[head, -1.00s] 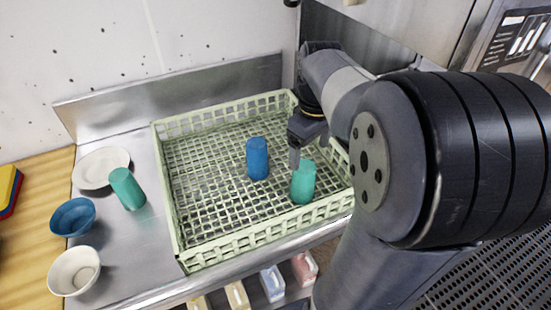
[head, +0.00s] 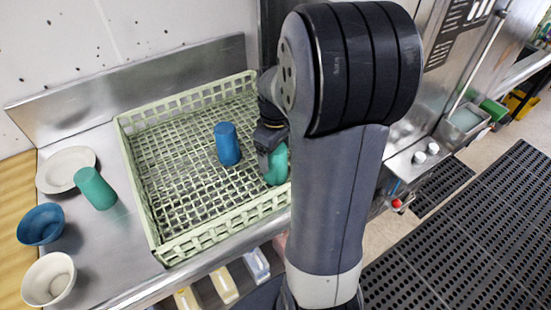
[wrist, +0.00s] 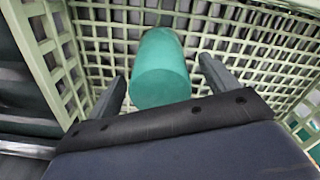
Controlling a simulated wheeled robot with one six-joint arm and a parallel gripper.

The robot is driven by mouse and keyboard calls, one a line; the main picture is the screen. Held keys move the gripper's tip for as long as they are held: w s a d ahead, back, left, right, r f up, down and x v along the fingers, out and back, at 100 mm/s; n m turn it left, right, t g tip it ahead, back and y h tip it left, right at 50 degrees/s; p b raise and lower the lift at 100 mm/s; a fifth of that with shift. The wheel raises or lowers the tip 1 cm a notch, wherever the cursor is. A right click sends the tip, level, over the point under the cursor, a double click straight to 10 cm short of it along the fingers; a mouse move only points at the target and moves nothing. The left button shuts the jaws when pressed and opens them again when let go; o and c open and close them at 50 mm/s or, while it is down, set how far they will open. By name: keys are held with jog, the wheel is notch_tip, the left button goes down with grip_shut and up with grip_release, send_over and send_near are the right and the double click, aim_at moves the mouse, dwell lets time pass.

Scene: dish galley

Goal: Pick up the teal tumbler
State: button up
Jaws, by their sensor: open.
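A teal tumbler (head: 278,165) stands in the pale green dish rack (head: 160,248), near its front right side. In the wrist view the teal tumbler (wrist: 162,68) lies between the two fingers of my gripper (wrist: 164,82), with a visible gap on each side. My gripper is open and at the tumbler; in the head view my gripper (head: 268,150) partly hides it.
A blue tumbler (head: 227,144) stands in the rack left of my gripper. A white plate (head: 62,168), a blue bowl (head: 41,225) and a white bowl (head: 48,280) are on the counter (head: 112,235). The rack walls rise close to my gripper.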

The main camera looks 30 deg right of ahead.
jog(key=shift+f, duration=0.35)
jog(key=shift+c, duration=0.4)
jog(key=c, duration=1)
